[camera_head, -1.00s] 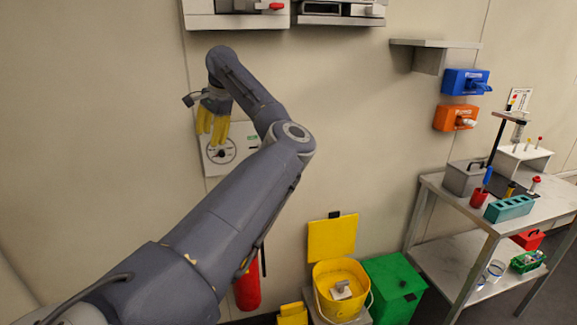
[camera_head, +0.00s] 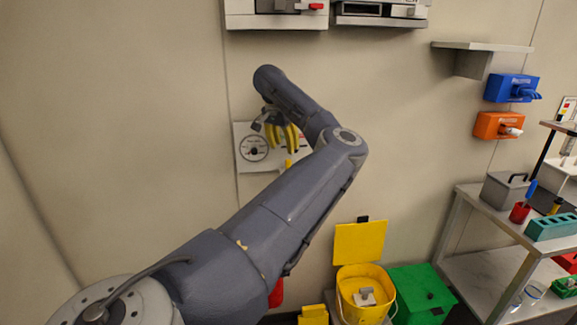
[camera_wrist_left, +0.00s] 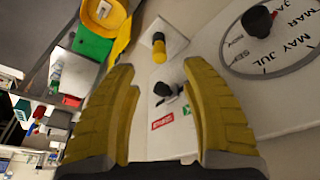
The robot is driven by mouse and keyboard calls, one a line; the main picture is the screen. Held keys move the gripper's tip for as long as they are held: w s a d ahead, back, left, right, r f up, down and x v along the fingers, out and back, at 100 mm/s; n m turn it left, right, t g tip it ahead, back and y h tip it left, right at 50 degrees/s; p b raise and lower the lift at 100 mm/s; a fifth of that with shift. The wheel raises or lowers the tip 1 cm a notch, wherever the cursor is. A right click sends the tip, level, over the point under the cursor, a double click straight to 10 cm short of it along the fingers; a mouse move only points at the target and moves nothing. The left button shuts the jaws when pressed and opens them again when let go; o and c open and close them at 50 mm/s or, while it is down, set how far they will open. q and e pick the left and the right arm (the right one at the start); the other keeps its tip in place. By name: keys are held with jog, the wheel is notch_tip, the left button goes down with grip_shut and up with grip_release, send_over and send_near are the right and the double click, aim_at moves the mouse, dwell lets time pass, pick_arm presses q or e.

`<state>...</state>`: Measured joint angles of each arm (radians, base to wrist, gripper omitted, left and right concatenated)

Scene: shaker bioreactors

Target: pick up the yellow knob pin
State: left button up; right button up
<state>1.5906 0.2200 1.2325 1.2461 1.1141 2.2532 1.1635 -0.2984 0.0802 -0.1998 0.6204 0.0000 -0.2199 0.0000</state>
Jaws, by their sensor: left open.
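The yellow knob pin (camera_wrist_left: 159,52) shows in the left wrist view as a short yellow knob with a dark end, at a small white block on the wall panel. In the head view a small yellow piece (camera_head: 288,163) shows just below the fingers, probably the same knob. My left gripper (camera_head: 292,150) is open and empty in front of the panel's right part. In the left wrist view its yellow fingers (camera_wrist_left: 158,70) stand apart, with the knob beyond the gap between the tips. My right gripper is not in view.
The white wall panel (camera_head: 243,134) carries a month dial (camera_wrist_left: 303,62) with a black knob. Another black knob (camera_wrist_left: 162,89) with red and green labels is close by. A yellow bucket (camera_head: 362,285) and green box (camera_head: 420,292) stand below. A bench (camera_head: 475,205) is at right.

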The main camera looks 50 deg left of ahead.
aim_at(288, 160)
pick_arm(q)
jog(key=shift+x, duration=3.9)
jog(key=shift+w, duration=0.1)
jog(key=shift+c, duration=0.5)
grip_shut()
